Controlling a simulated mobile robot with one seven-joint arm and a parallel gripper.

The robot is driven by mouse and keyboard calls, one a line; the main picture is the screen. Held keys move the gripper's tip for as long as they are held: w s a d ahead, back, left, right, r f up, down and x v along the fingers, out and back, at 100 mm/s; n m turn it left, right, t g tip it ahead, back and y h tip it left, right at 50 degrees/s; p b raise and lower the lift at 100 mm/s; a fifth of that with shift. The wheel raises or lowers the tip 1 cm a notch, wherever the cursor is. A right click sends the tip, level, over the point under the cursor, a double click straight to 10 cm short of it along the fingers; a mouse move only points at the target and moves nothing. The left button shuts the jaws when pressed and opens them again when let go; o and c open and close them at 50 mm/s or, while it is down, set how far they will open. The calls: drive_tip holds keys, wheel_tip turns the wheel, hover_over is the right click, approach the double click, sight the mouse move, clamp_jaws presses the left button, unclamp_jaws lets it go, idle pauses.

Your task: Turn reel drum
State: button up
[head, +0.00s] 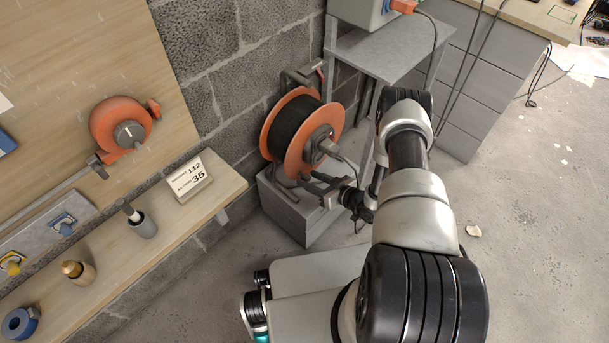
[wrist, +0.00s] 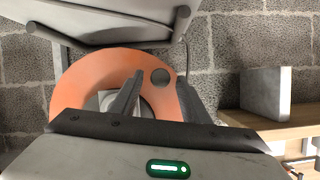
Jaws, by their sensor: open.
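The reel drum (head: 277,131) has orange flanges with dark cable wound between them. It stands upright on a grey block against the brick wall, with a grey hub and a short handle (head: 329,147) on its near face. My gripper (head: 313,183) is at the lower front of the drum, its fingers partly hidden by the wrist. In the wrist view the orange flange (wrist: 85,82) fills the middle, with a round grey spot near its edge. My open fingers (wrist: 160,80) stand in front of the flange. I cannot tell whether they touch it.
The grey block (head: 289,205) carries the reel. A grey metal stand (head: 385,48) rises close behind and right. A wooden shelf (head: 110,250) at left holds a sign (head: 188,177) and small items. An orange crank device (head: 122,130) hangs above. The floor at right is mostly clear.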

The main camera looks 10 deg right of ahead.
drive_tip(key=shift+w+a+f, duration=0.1)
idle(0.3)
clamp_jaws()
drive_tip(key=shift+w, duration=0.15)
